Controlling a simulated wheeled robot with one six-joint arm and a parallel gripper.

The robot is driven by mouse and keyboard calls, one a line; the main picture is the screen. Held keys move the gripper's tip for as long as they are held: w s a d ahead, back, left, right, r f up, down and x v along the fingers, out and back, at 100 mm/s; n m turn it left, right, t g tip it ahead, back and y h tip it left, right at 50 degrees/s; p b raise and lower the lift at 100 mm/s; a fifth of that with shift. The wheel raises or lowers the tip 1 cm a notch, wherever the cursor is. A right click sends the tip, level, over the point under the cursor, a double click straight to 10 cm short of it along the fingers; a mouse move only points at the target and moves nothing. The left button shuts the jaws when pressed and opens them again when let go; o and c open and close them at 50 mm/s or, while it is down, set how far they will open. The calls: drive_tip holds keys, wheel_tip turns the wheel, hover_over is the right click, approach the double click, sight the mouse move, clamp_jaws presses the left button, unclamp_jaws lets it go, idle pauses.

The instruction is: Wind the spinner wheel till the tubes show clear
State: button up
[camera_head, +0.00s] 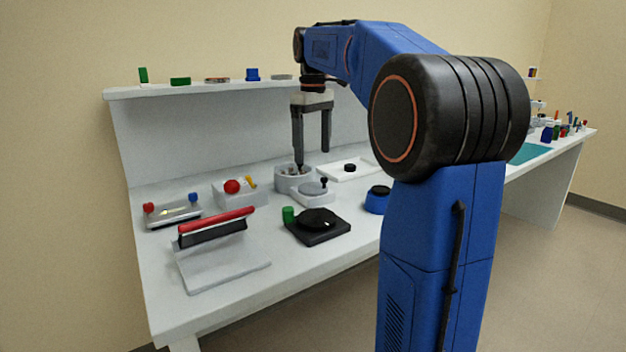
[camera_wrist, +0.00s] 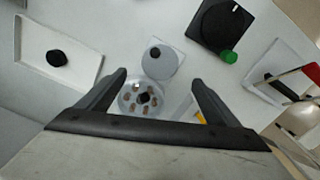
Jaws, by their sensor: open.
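The spinner is a round grey bowl (camera_head: 294,181) on the bench, and it also shows in the wrist view (camera_wrist: 126,106). Inside it, several brownish tubes (camera_wrist: 153,110) ring a dark hub. Joined to it or close beside it is a pale grey wheel (camera_head: 313,188) with an upright black knob (camera_head: 324,182); the wheel (camera_wrist: 160,66) and knob (camera_wrist: 155,52) show in the wrist view too. My gripper (camera_head: 312,158) is open and empty, pointing down above the spinner. In the wrist view its fingers (camera_wrist: 160,77) straddle the bowl and wheel area; contact cannot be told.
A black plate with a dial (camera_head: 318,221) and green knob stands in front. A red-handled sealer (camera_head: 216,226) is front left. A blue round item (camera_head: 377,200) is to the right, a white tray (camera_head: 345,171) behind. A shelf (camera_head: 200,88) with small items runs along the back.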

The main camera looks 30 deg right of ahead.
sight(313, 187)
wheel_tip(313, 187, down, 10)
drive_tip(key=shift+r, duration=0.25)
drive_tip(key=shift+c, duration=0.3)
drive_tip(key=c, duration=1)
